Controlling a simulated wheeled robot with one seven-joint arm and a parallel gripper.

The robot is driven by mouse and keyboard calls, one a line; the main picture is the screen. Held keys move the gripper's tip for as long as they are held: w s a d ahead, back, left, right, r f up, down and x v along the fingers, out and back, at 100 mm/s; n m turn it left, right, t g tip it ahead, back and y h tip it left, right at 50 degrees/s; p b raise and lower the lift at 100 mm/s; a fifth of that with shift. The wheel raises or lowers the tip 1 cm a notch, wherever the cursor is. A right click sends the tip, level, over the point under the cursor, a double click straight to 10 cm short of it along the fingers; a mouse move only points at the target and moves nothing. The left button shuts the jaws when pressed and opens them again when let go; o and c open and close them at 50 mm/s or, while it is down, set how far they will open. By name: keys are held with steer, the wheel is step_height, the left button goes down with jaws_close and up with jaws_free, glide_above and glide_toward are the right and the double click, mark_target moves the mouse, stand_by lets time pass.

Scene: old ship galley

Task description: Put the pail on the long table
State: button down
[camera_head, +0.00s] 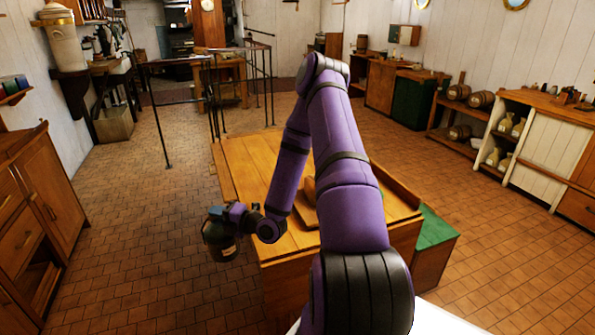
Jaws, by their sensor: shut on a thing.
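The pail (215,241) is a dark round vessel with a small pale patch on its side. My gripper (228,214) is shut on it near its top. The pail hangs roughly upright just left of the near left edge of the long wooden table (250,165), with floor tiles behind it in the picture. The table's top is light brown planks. My purple arm crosses in front of the table and hides part of its middle and right side. The fingertips are small and dark here, and their exact grip is hard to make out.
A brown wooden object (309,190) stands on the table, partly behind my arm. A green-topped bench (437,229) is at the table's right. Metal railings (160,120) stand beyond. A wooden cabinet (40,200) is at left. The table's far left top looks clear.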

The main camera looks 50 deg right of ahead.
steer(key=s+d+r+m+t+h, duration=0.1)
steer(key=s+d+m+h, duration=0.1)
steer(key=s+d, duration=0.6)
steer(key=s+d+r+m+h, duration=0.1)
steer(key=s+d+h, duration=0.3)
steer(key=s, duration=0.5)
steer(key=w+d+f+y, duration=0.1)
steer(key=w+d+f, duration=0.4)
steer(key=w+d, duration=0.5)
steer(key=shift+w+d, duration=0.3)
steer(key=shift+w, duration=0.95)
steer(key=shift+f, duration=0.25)
steer(key=c, duration=1)
jaws_free()
